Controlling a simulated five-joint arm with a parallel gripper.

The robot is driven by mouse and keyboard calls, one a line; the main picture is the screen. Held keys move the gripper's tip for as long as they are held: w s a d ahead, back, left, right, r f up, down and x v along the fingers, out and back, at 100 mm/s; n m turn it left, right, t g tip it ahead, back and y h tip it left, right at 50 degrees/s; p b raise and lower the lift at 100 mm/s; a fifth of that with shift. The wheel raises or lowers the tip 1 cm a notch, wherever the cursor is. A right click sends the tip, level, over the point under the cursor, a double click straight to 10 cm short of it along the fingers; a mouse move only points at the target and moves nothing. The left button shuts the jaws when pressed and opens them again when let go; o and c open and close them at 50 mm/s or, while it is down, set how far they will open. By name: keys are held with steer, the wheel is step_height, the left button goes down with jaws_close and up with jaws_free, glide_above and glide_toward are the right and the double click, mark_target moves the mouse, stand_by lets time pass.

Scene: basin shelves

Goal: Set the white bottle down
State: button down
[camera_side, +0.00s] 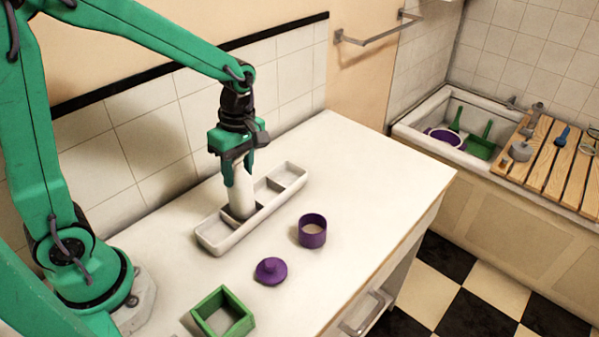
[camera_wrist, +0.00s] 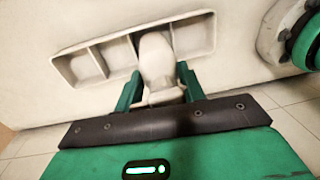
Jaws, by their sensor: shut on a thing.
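The white bottle (camera_side: 242,192) is upright between the fingers of my gripper (camera_side: 239,175). Its lower end is at the middle compartment of the long white divided tray (camera_side: 216,243); I cannot tell whether it touches the tray's floor. In the wrist view the bottle (camera_wrist: 156,62) shows between the two green fingers of my gripper (camera_wrist: 158,90), over the same tray (camera_wrist: 88,84). My gripper is shut on the bottle and points down. Part of the bottle is hidden by the fingers.
The tiled wall is close behind. The counter's right side is clear.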

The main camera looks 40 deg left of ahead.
steer(key=shift+f, duration=1.05)
steer(key=c, duration=0.9)
jaws_free()
steer(key=shift+f, duration=0.1)
steer(key=shift+o, duration=0.2)
steer(key=r, duration=0.4)
steer(key=w+r, duration=0.1)
steer(key=r, duration=0.7)
steer(key=shift+w+r, duration=0.1)
steer(key=shift+w, duration=0.15)
steer(key=shift+s, duration=0.1)
